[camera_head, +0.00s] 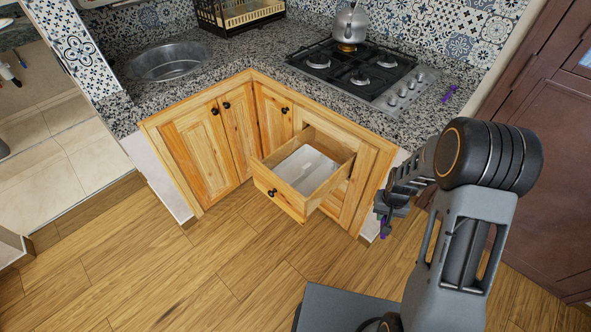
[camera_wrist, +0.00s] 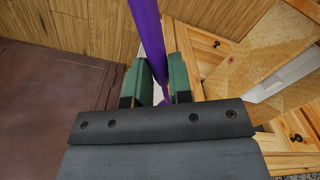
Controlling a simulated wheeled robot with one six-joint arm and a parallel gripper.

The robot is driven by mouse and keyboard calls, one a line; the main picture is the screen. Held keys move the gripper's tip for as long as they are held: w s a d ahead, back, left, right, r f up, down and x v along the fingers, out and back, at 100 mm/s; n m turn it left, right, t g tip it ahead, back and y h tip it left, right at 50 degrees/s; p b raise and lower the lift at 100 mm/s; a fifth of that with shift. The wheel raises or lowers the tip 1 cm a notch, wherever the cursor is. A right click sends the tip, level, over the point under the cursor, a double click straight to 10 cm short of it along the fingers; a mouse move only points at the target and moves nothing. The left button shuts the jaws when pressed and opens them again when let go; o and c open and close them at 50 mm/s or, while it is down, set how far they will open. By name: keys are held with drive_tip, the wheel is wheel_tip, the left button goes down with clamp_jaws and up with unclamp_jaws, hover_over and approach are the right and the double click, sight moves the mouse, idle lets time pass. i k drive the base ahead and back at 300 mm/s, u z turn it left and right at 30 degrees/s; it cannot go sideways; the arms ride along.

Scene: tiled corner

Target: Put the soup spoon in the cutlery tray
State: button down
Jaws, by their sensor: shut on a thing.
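My gripper (camera_head: 382,208) is at the right of the open drawer, beside the cabinet's right end and above the floor. In the wrist view its green fingers (camera_wrist: 161,85) are shut on a long purple utensil, taken as the soup spoon (camera_wrist: 148,35). Only a small purple bit of the spoon (camera_head: 383,229) shows below the gripper in the head view. Its bowl cannot be made out. The pale cutlery tray (camera_head: 306,169) lies inside the open drawer, left of my gripper. It also shows partly in the wrist view (camera_wrist: 265,90).
The wooden drawer (camera_head: 283,198) is pulled out from the corner cabinet. A brown door (camera_head: 530,150) stands at right. The floor before the drawer is clear.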

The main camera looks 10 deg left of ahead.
sight(291, 172)
drive_tip(key=u, duration=0.5)
drive_tip(key=i, duration=0.75)
drive_tip(key=u, duration=1)
drive_tip(key=i, duration=0.4)
drive_tip(key=u, duration=0.25)
